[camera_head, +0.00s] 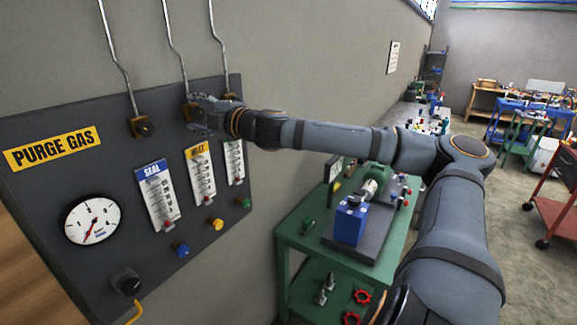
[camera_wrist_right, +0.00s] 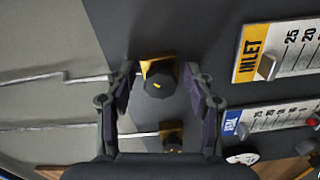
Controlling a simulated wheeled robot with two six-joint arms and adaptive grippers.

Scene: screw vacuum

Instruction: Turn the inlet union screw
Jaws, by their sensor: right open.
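The inlet union screw is a dark round knob (camera_wrist_right: 158,86) with a yellow mark, on a brass fitting (camera_wrist_right: 153,66) at the panel's upper edge. It lines up with the yellow INLET label (camera_wrist_right: 250,52). My right gripper (camera_wrist_right: 161,82) is open, with one finger on each side of the knob and a visible gap to each. In the head view my right gripper (camera_head: 196,115) is at the middle fitting and hides most of it. How near the fingertips are in depth is unclear. My left gripper is in neither view.
The dark purge gas panel (camera_head: 55,192) carries a gauge (camera_head: 92,221), flow meters and coloured knobs. The SEAL fitting (camera_head: 143,127) is left of my gripper; another (camera_head: 233,97) is close on its right. A green cart (camera_head: 293,232) stands below my arm.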

